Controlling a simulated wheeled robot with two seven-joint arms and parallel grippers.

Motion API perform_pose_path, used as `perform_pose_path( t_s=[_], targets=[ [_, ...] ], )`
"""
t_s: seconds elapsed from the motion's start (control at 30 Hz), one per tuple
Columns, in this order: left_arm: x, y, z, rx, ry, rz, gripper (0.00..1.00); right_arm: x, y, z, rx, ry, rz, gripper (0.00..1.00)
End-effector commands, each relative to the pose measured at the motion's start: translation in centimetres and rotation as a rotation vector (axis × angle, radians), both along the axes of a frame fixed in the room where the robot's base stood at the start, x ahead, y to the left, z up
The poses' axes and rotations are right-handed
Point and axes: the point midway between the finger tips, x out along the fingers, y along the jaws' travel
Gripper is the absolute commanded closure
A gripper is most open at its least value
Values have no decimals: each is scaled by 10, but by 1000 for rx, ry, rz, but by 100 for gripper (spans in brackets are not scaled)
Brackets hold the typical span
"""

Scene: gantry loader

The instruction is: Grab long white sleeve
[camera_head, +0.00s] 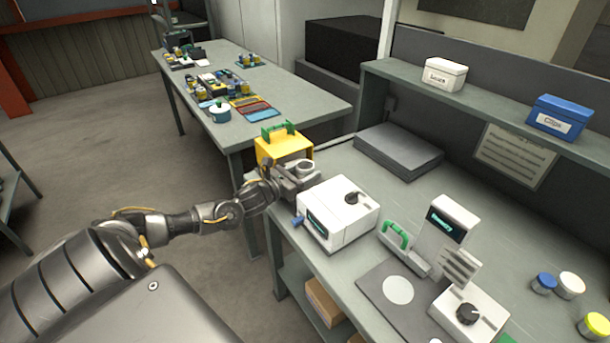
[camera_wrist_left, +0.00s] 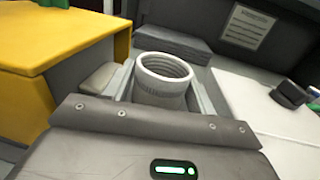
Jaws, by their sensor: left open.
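A white sleeve (camera_head: 306,165), round and open-topped with ridges inside, stands upright beside the yellow box. It also shows in the left wrist view (camera_wrist_left: 160,88). My left gripper (camera_head: 294,175) is at the sleeve, its fingers (camera_wrist_left: 158,92) on either side of it. The jaws are open, with the sleeve between them. I cannot tell whether either finger touches it. The sleeve's lower part is hidden behind my gripper body. My right gripper is not in view.
A yellow box (camera_head: 284,147) with a green handle stands just behind the sleeve. A white machine (camera_head: 338,213) with a black knob is close on the right. A grey stack (camera_head: 398,150) lies farther back. A blue bin (camera_head: 559,117) and a white bin (camera_head: 444,75) sit on the shelf.

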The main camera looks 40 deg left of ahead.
Motion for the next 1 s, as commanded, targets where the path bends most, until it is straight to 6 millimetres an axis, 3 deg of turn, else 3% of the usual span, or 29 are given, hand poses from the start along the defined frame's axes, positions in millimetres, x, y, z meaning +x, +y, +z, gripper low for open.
perform_pose_path(
  t_s=[0.13, 0.4, 0.77, 1.0],
  targets=[
    [16, -3, 1, -1, -1, 0, 44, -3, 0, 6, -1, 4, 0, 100],
    [19, -3, -1, 0, 1, -1, 44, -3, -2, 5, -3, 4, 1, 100],
    [18, -3, -1, 0, 1, -1, 90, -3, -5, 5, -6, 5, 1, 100],
    [19, -3, 2, 0, -4, 0, 90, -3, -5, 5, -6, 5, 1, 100]
  ],
)
